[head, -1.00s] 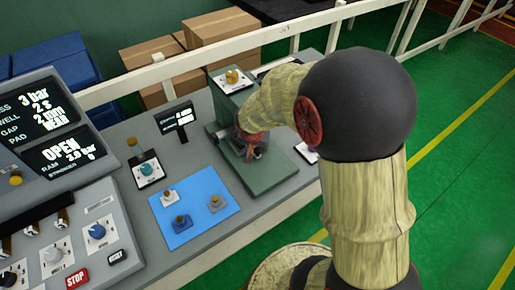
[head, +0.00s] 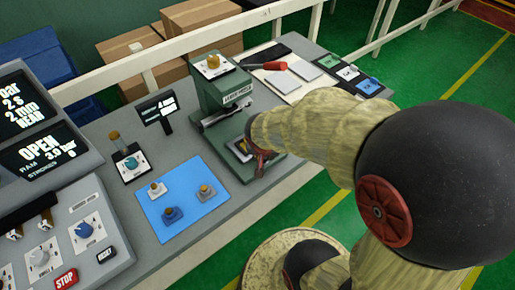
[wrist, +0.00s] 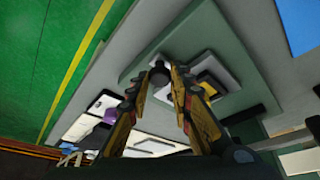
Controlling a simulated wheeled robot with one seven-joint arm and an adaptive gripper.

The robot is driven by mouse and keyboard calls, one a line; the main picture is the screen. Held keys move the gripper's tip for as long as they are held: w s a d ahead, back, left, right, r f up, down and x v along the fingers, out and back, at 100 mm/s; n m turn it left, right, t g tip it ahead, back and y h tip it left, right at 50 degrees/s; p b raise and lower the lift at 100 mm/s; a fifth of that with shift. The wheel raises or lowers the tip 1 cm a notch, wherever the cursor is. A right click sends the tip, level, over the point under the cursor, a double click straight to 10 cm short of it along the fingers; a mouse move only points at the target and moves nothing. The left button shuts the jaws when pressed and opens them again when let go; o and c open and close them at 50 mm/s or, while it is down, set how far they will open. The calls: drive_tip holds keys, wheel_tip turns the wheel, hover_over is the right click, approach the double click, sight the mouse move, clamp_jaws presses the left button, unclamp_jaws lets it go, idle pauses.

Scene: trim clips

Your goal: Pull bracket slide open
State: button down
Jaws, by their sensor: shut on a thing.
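The green press (head: 225,90) stands on the grey bench, its dark ram area above a green base. The bracket slide (head: 238,149), a small plate with yellow and dark parts, sits on the base in front of the press column. It also shows in the wrist view as a grey plate with a yellow piece (wrist: 208,76). My gripper (head: 262,160) is at the slide's near right end, partly hidden by my arm. In the wrist view my gripper (wrist: 160,72) has its fingers on either side of a dark round knob (wrist: 158,76), shut on it.
A blue mat (head: 182,200) with several small knobbed parts lies left of the press. The control panel (head: 75,235) is at the left. A red-handled tool (head: 275,66) and trays (head: 347,74) lie behind at right. Green floor is free beyond the bench's front edge.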

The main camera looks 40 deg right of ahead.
drive_tip(key=shift+s, duration=0.1)
drive_tip(key=shift+r, duration=0.1)
drive_tip(key=c, duration=1.6)
unclamp_jaws()
drive_tip(key=v, duration=1.2)
